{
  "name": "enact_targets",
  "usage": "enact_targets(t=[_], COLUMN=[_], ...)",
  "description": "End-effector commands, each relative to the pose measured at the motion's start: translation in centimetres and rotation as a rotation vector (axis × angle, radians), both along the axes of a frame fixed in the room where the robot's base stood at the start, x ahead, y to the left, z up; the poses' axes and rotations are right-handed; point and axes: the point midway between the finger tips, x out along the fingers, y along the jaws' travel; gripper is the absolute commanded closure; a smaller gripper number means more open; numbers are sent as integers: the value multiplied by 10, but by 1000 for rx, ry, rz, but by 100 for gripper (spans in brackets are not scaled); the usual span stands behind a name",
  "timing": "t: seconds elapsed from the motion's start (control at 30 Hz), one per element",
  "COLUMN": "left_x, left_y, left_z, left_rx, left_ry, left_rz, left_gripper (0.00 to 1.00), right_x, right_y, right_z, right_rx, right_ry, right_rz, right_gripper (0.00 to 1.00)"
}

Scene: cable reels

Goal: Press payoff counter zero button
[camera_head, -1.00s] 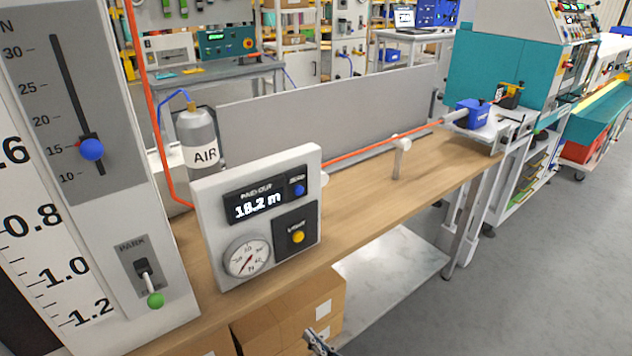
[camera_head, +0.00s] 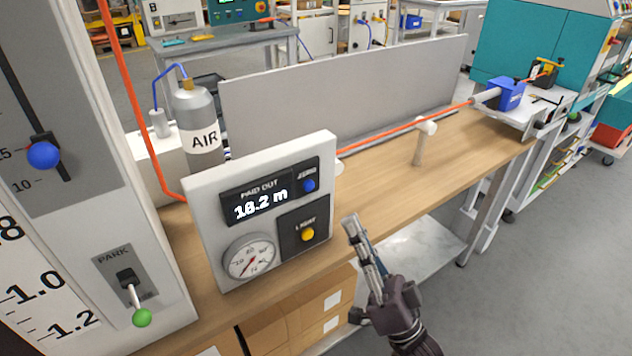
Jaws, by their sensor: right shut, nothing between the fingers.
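The payoff counter panel (camera_head: 210,225) stands upright on the wooden bench, its display (camera_head: 262,204) reading 18.2 m or 10.2 m under the words PAID OUT. The blue ZERO button (camera_head: 309,185) sits at the panel's upper right, unobstructed. The yellow button (camera_head: 307,234) is below it, with a round dial gauge (camera_head: 249,259) at the lower left. My right gripper (camera_head: 350,219) is shut and empty, pointing up, to the right of the panel and below the ZERO button, apart from both in the picture. My left gripper is not in view.
A tall panel with a green-tipped PARK lever (camera_head: 142,317) and blue slider knob (camera_head: 43,155) stands at left. An AIR bottle (camera_head: 199,135) is behind the counter. An orange cable (camera_head: 400,131) runs above the bench (camera_head: 390,190). Cardboard boxes (camera_head: 290,322) are below.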

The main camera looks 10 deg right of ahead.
Motion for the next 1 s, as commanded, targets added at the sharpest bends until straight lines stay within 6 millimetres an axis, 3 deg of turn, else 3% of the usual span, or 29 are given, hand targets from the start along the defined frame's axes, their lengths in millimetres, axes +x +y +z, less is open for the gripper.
enact_targets(t=[0.37, 1.0], left_x=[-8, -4], left_y=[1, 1], left_z=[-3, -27], left_rx=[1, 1], left_ry=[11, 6], left_rz=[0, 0], left_gripper=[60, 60], right_x=[6, 77], right_y=[2, 28], right_z=[-1, -2], right_rx=[-2, -2], right_ry=[1, 1], right_rz=[-2, -3], right_gripper=[100, 100])
